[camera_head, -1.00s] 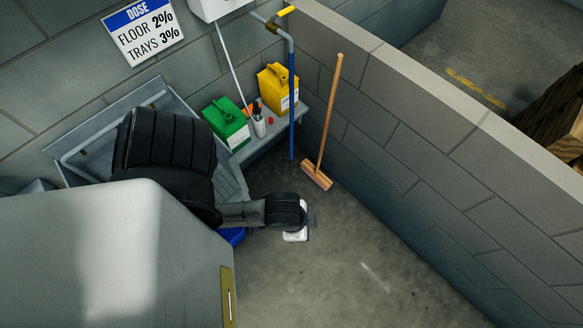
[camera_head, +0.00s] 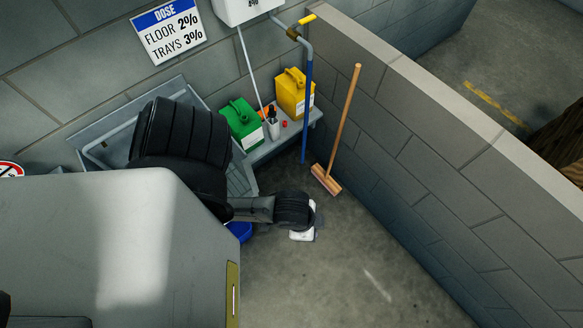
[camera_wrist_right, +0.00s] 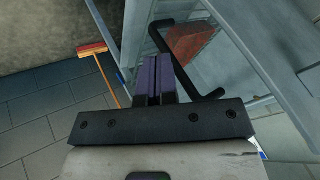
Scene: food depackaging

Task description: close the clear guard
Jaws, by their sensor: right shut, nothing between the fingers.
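In the right wrist view, what looks like the clear guard (camera_wrist_right: 238,62) is a see-through panel in a grey frame, with a bent black handle (camera_wrist_right: 179,62) across it. My right gripper (camera_wrist_right: 158,66) has its purple fingers together and empty. The fingers appear just left of the handle, between its two ends in the picture; I cannot tell whether they touch it. A reddish-brown shape shows behind the panel. The guard cannot be made out in the head view, and neither gripper's fingers show there. My left gripper is in no view.
A broom (camera_head: 345,120) leans on the low block wall (camera_head: 430,140). A green can (camera_head: 243,125) and a yellow can (camera_head: 293,94) stand on a shelf beside a grey sink (camera_head: 100,150). Open floor (camera_head: 350,265) lies right of my arm. The broom (camera_wrist_right: 104,72) also shows in the right wrist view.

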